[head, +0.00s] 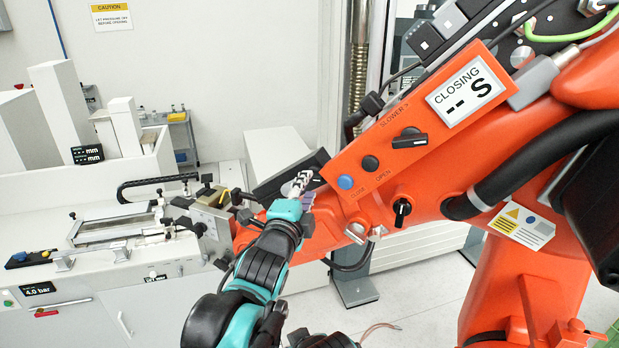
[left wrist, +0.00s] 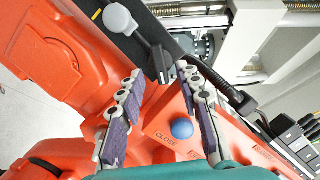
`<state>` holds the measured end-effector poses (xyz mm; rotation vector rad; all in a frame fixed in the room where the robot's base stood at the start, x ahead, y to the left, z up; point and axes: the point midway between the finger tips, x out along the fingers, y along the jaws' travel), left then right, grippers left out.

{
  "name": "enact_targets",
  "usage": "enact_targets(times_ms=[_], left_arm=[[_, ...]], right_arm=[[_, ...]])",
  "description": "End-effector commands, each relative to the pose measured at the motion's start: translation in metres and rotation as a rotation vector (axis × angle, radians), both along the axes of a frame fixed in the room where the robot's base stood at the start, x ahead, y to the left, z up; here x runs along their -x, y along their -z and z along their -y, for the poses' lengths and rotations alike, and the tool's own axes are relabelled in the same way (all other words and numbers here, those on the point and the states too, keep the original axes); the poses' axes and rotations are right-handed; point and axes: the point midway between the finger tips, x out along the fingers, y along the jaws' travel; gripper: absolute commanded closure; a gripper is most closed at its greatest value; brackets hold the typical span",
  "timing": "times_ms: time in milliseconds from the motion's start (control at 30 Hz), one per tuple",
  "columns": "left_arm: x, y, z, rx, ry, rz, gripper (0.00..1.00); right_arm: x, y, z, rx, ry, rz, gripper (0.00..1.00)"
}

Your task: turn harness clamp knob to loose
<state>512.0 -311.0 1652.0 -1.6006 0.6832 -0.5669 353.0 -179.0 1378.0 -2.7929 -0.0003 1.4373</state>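A black knob (head: 402,208) with a white pointer line sits on the orange arm below the control panel (head: 440,110). Another black knob (head: 409,139) sits on the panel near the word SLOWER. No readable label names either as the harness clamp knob. My left gripper (head: 299,186) is left of both knobs, near the panel's lower left end, and touches neither. In the left wrist view its two fingers (left wrist: 160,75) are apart with nothing between them, and the blue CLOSE button (left wrist: 182,129) shows behind. My right gripper is not in view.
The panel carries a blue CLOSE button (head: 345,182), a black OPEN button (head: 370,163) and a display (head: 466,92) reading CLOSING. A black hose (head: 530,160) runs along the orange arm. A white bench (head: 35,225) stands left.

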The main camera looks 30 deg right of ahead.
Motion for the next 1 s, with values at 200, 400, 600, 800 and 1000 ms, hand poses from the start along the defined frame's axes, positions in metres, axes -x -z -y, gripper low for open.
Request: enact_targets(times_ms=[200,400,600,800,1000], left_arm=[[-0.019,0.000,0.018,0.001,0.000,-0.001,0.66],[-0.023,0.001,0.022,0.000,-0.001,-0.001,0.66],[-0.023,0.001,0.022,0.000,-0.001,-0.001,0.76],[-0.023,0.001,0.022,0.000,-0.001,-0.001,1.00],[-0.023,0.001,0.022,0.006,-0.001,-0.009,1.00]], right_arm=[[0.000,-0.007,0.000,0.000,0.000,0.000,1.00],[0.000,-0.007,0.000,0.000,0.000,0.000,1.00],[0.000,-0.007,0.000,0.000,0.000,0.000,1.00],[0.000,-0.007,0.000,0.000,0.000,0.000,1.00],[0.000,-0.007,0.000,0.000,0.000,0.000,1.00]])
